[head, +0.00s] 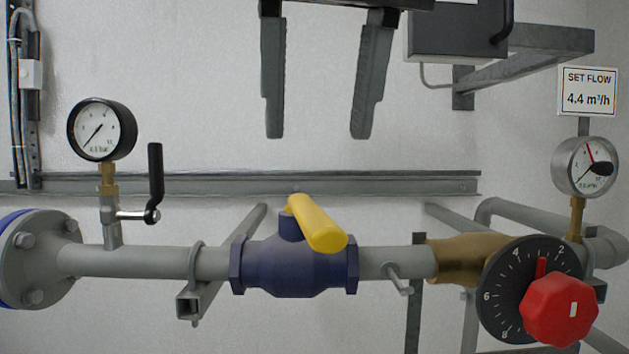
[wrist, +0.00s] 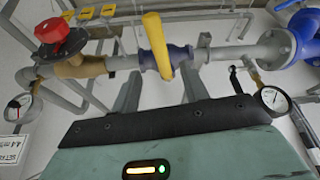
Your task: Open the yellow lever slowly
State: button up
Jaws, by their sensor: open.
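The yellow lever (head: 317,224) sits on top of a blue valve body (head: 294,267) in the grey pipe, in the middle of the head view. It points out toward the camera and slightly right, across the pipe. In the wrist view the lever (wrist: 157,46) shows at the top centre, with the blue valve (wrist: 178,57) behind it. My gripper (head: 317,135) is open and empty, its two fingers pointing down above the lever, apart from it. In the wrist view the fingers (wrist: 165,88) show on either side below the lever.
A red knob (head: 560,309) on a black dial stands at the right. A gauge (head: 101,130) and a small black-handled valve (head: 155,180) stand at the left. Another gauge (head: 586,167) sits under a "SET FLOW 4.4 m³/h" sign (head: 588,90). A grey rail (head: 380,184) runs behind.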

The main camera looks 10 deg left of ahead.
aim_at(312, 208)
jog(key=x, duration=0.7)
